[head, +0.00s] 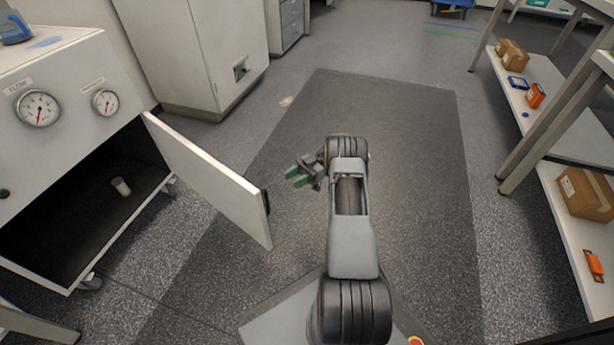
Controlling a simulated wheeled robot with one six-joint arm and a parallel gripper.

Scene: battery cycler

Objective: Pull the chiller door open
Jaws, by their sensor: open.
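The chiller (75,88) is a white cabinet with gauges at the left of the head view. Its door (212,187) stands wide open, swung out to the right over the floor. A dark handle (266,202) shows at the door's free edge. My gripper (292,175) has green fingertips and is open and empty. It is to the right of the door, near the handle in the picture but apart from it. Inside the dark chiller compartment (65,215) is a small pale cylinder (121,186).
A grey cabinet (195,50) stands behind the chiller. A shelf rack (550,110) with cardboard boxes (511,55) and orange items is along the right. The dark floor mat (420,140) between them is clear. A castor (90,282) sits under the chiller.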

